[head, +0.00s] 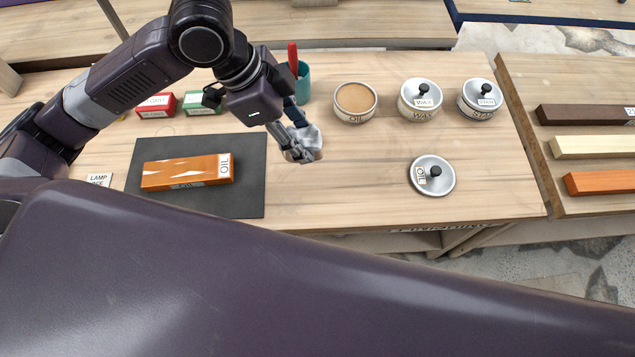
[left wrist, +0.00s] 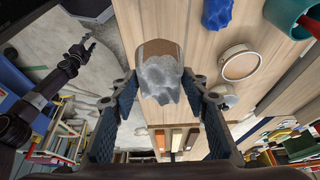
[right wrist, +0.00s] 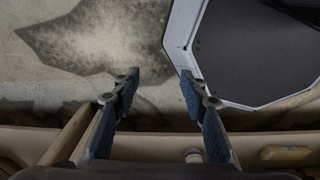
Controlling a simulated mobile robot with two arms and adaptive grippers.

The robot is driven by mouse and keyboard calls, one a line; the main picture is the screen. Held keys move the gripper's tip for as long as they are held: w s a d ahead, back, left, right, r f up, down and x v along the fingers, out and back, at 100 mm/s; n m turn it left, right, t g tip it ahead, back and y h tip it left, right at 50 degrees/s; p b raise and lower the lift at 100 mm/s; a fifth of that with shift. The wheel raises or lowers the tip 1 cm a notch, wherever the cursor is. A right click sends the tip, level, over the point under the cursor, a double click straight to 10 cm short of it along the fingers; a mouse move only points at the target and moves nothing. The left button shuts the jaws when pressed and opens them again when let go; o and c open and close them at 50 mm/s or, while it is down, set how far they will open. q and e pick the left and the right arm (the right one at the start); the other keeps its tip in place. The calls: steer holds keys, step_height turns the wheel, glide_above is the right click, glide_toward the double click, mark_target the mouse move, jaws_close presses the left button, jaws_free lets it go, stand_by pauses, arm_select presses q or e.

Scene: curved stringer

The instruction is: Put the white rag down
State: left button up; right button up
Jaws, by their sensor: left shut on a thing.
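The white rag (head: 303,146) is a crumpled pale bundle with a tan patch at one side. My left gripper (head: 292,139) is shut on it and holds it over the wooden bench, right of the dark mat. In the left wrist view, the rag (left wrist: 160,82) sits between the two fingertips. Whether its underside touches the bench I cannot tell. My right gripper (right wrist: 160,88) is open and empty over the floor in the right wrist view.
An orange-brown block (head: 187,172) labelled OIL lies on the dark mat (head: 250,195). The open oil tin (head: 355,100), wax tin (head: 420,100) and stain tin (head: 478,100) stand behind. The oil lid (head: 432,176) lies right. Bare bench (head: 350,190) shows between mat and lid.

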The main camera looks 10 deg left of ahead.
arm_select(q)
step_height(320, 180, down, 14)
steer(key=shift+s+a+r, duration=0.1)
steer(key=shift+a+r, duration=0.05)
steer(key=shift+r, duration=0.05)
steer(key=shift+f+p, duration=0.3)
steer(key=shift+f, duration=0.25)
step_height(320, 180, down, 4)
steer(key=shift+r, duration=0.15)
arm_select(e)
steer(key=shift+s+a+r, duration=0.2)
steer(key=shift+a+r, duration=0.1)
steer(key=shift+r, duration=0.1)
arm_select(q)
steer(key=o, duration=1)
arm_select(e)
steer(key=shift+a, duration=0.35)
